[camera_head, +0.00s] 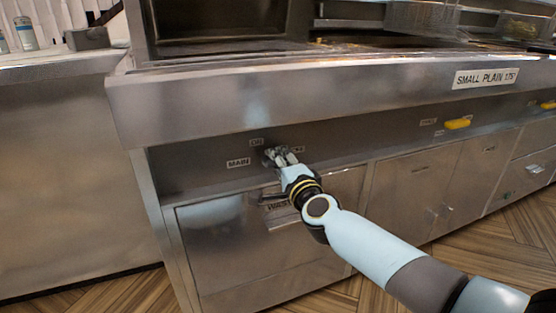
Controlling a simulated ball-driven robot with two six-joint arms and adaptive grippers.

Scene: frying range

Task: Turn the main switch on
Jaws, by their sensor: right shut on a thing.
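The main switch is on the steel front panel (200,160) of the frying range, beside the label MAIN (238,162). A small label (257,142) sits above it and another (298,149) to its right. My right gripper (275,155) is at the panel among these labels, with its fingers shut on the switch. The fingers cover the switch, so its knob and its turned position are hidden. My left gripper is not in view.
A sign reading SMALL PLAIN 175° (485,78) is on the range's upper front ledge. A yellow handle (457,124) sticks out farther right. Cabinet doors (415,195) lie below the panel. A steel counter (60,170) stands at left. Wooden floor (480,255) is clear at lower right.

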